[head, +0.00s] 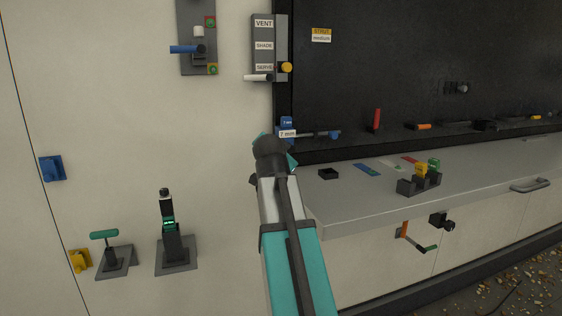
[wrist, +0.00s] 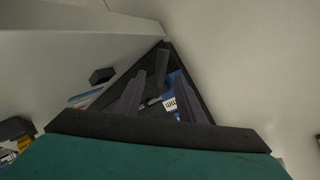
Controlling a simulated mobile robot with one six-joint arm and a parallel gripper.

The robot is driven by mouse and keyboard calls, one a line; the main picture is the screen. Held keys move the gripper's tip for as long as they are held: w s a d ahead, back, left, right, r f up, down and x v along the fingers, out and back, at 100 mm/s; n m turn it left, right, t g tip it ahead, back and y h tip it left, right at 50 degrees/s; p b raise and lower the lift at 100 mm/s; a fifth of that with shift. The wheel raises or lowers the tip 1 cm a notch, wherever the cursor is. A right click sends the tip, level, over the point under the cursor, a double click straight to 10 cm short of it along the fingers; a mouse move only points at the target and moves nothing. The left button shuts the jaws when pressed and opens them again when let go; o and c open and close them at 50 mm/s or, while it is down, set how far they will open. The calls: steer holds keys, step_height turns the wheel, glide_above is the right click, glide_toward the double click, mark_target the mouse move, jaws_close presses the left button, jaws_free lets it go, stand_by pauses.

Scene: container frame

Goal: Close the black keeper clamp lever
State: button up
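A black upright lever (head: 166,206) with a pale band and a green-lit collar stands on a grey plate (head: 176,266) at the lower left in the head view. It looks most like the keeper clamp lever, but no label confirms it. My gripper (wrist: 160,92) shows in the wrist view with its two fingers apart and nothing held between them. In the head view my arm's wrist hides most of the gripper. The gripper is above and to the right of the black lever, apart from it, near the dark panel's lower left corner. The lever cannot be made out in the wrist view.
A teal T-handle (head: 104,235) stands left of the lever, with a yellow knob (head: 79,260) beside it. A blue-handled latch (head: 186,49) and a labelled switch plate (head: 263,45) are higher up. A grey shelf (head: 345,213) juts out right.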

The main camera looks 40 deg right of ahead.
steer(key=shift+v, duration=1.4)
steer(key=shift+c, duration=0.2)
